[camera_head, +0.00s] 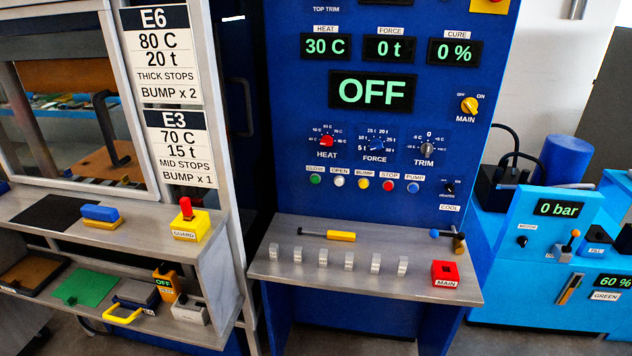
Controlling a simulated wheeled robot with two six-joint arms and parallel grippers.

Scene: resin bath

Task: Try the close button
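The close button (315,179) is a small green button at the left end of a row on the blue control panel (290,130), under a "CLOSE" label. Beside it run the white open button (339,181), yellow bump button (363,183), red stop button (388,185) and blue pump button (413,187). The main display (372,92) reads OFF. Smaller displays read 30 C, 0 t and 0 %. The yellow main switch (469,105) sits between OFF and ON labels. Neither gripper shows in the head view.
A grey shelf (400,283) juts out below the panel, with several metal blocks, a yellow-handled tool (340,235) and a red MAIN block (445,273). At left, a bench carries a yellow GUARD block (190,226) with a red top. A light-blue machine (540,280) stands right.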

